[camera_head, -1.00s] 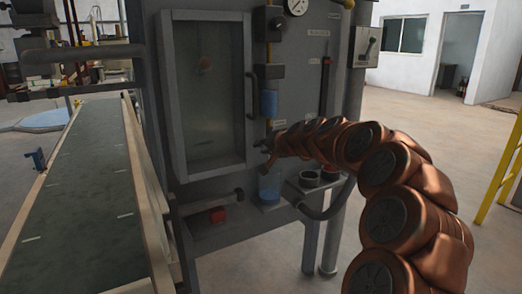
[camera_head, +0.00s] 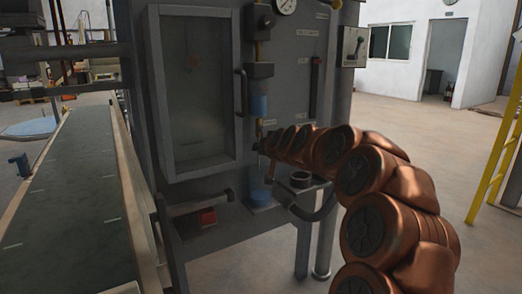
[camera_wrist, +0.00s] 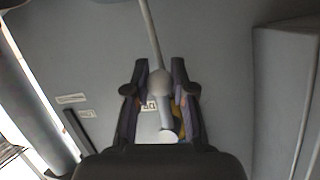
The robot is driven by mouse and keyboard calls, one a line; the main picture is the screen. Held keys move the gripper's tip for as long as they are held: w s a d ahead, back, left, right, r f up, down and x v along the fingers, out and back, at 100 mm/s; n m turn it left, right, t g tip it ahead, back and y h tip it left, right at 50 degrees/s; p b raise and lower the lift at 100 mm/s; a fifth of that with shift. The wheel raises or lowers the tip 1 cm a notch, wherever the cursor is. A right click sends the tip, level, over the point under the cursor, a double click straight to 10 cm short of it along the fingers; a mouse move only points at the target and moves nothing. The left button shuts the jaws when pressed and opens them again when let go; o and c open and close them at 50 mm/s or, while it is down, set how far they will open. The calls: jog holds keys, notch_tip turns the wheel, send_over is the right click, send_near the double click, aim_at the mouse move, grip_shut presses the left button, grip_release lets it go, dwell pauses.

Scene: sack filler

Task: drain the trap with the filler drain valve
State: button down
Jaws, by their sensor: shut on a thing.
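In the head view, my gripper (camera_head: 264,147) is at the front of the grey filler cabinet, between a blue trap bowl (camera_head: 258,105) above and a clear blue cup (camera_head: 258,194) below. In the wrist view, my gripper (camera_wrist: 159,74) has its two fingers on either side of a pale drain valve handle (camera_wrist: 160,86) with a rounded part, and is shut on it. A thin pale rod runs upward from there. The valve body is mostly hidden by my gripper in the head view, so its exact turn cannot be told.
A windowed door (camera_head: 195,90) with a vertical handle is left of the gripper. A conveyor belt (camera_head: 65,190) runs along the left.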

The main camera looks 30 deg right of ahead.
dwell(0.3)
jog(key=c, duration=0.9)
grip_release()
jog(key=shift+c, duration=0.2)
jog(key=shift+s, duration=0.1)
jog(key=v, duration=1.1)
jog(key=shift+s+r, duration=0.2)
jog(key=shift+s, duration=0.15)
jog(key=shift+a, duration=0.2)
